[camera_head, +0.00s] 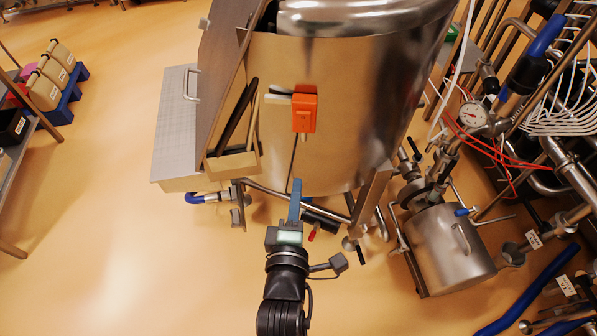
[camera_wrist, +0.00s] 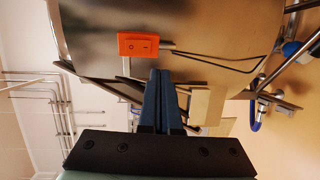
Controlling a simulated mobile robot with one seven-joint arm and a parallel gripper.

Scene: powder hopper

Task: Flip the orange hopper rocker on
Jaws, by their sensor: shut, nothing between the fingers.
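The orange hopper rocker (camera_head: 304,112) is a small orange switch box on the front of the shiny metal hopper (camera_head: 350,120). Which side is pressed in, I cannot tell. My gripper (camera_head: 295,184) has blue fingers and is below the rocker in the head view, apart from it. In the wrist view my gripper (camera_wrist: 160,74) is shut and empty, its two fingers side by side.
A tan tray (camera_head: 232,165) with dark sticks hangs on the hopper's left side, near my gripper. A metal cabinet (camera_head: 176,125) stands to the left. A steel vessel (camera_head: 450,248), pipes and a gauge (camera_head: 473,114) crowd the right. The floor at lower left is clear.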

